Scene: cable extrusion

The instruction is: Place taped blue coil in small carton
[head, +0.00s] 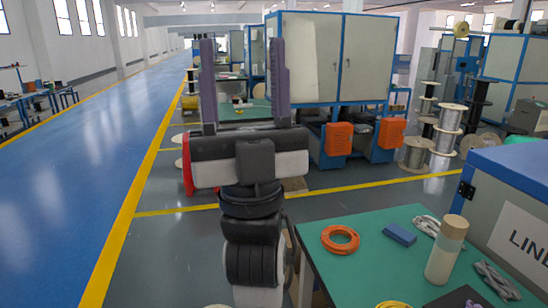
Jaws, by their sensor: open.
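My gripper (242,42) is raised upright at the left of centre in the head view. Its two long purple-grey fingers are wide apart, with nothing between them. I see no taped blue coil in this view. I cannot make out a small carton either; a small brown patch behind my gripper's right side is too hidden to identify. The green-topped table (350,275) stands at the lower right, to the right of my arm. An orange coil (340,239) lies on it near the left edge.
The table also holds a blue block (400,235), a capped bottle (446,250), grey cable bundles (497,280) and a partly cut-off yellow coil (392,304). A blue-lidded cabinet (515,200) rises at its right. Blue-framed machines (335,60) stand behind. The blue aisle (70,180) at left is clear.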

